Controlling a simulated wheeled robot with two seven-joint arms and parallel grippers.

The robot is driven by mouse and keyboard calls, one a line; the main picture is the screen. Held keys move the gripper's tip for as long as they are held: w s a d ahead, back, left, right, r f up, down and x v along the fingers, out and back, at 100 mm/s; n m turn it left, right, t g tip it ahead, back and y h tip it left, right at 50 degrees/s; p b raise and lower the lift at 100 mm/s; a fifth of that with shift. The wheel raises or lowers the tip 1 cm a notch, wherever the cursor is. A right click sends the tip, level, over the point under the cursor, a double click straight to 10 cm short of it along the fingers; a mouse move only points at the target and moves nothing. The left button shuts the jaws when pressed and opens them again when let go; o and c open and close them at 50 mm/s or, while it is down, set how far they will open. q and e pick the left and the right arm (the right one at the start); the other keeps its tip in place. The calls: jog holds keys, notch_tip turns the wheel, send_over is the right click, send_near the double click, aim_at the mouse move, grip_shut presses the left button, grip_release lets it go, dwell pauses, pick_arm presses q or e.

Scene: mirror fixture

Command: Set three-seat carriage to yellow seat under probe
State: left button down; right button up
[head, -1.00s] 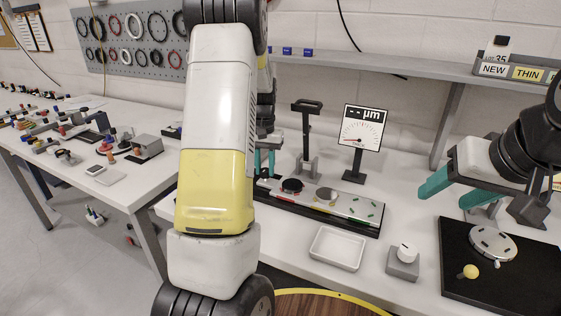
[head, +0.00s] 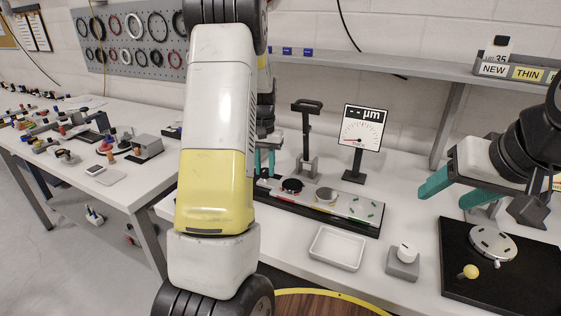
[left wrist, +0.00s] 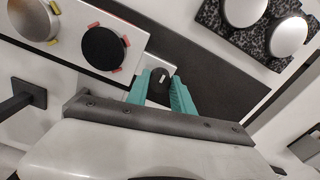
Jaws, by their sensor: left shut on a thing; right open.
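The three-seat carriage (head: 345,203) lies on a dark base on the bench. One seat holds a black disc (head: 292,185) and the middle seat a grey disc (head: 326,195). The end seat with green marks (head: 367,209) is empty. My left gripper (left wrist: 160,82) is shut on a small dark knob (left wrist: 159,76) at the carriage's end. My arm partly hides it in the head view. A dark-handled probe stand (head: 306,140) rises behind; its tip is unclear.
A gauge display (head: 361,130) stands behind the carriage. My open right gripper (head: 446,197) hovers near a black board (head: 500,270) with a round plate and yellow ball.

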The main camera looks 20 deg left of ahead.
pick_arm(q)
jog(key=shift+a, duration=0.1)
jog(key=a, duration=0.3)
jog(key=w+a, duration=0.1)
jog(key=a, duration=0.6)
jog(key=shift+w+a, duration=0.3)
jog(key=shift+a, duration=0.05)
jog(key=c, duration=1.1)
grip_release()
jog(key=shift+r, duration=0.15)
notch_tip(320, 180, up, 8)
jog(key=shift+f, duration=0.2)
